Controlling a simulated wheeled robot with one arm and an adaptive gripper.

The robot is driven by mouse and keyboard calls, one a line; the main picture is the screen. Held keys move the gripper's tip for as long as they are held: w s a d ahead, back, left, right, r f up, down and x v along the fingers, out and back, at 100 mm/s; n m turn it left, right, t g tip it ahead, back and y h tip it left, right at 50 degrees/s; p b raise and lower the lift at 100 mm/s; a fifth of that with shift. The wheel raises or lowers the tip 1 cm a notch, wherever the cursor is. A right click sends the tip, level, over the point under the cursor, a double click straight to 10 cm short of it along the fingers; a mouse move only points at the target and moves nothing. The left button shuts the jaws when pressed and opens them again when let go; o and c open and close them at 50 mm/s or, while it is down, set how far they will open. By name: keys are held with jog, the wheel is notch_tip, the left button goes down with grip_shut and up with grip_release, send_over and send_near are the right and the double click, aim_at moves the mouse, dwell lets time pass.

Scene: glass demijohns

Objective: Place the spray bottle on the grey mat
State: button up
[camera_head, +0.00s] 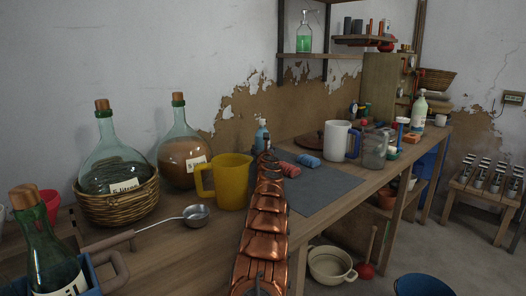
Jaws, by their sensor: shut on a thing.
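The small blue spray bottle (262,136) stands upright at the far end of my copper-coloured arm, left of the grey mat. My gripper (265,155) is shut on it; the arm and gripper hide its lower part, and I cannot tell whether its base touches the table. The grey mat (318,190) lies flat on the wooden table, to the right of my arm. My arm covers the mat's left edge.
Red (289,169) and blue (308,160) rolls lie at the mat's back. A white pitcher (339,141) and glass jar (374,150) stand behind right. A yellow jug (232,182) and demijohns (181,146) stand left. The mat's front is clear.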

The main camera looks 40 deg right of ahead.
jog(key=o, duration=1.6)
jog(key=shift+f, duration=0.1)
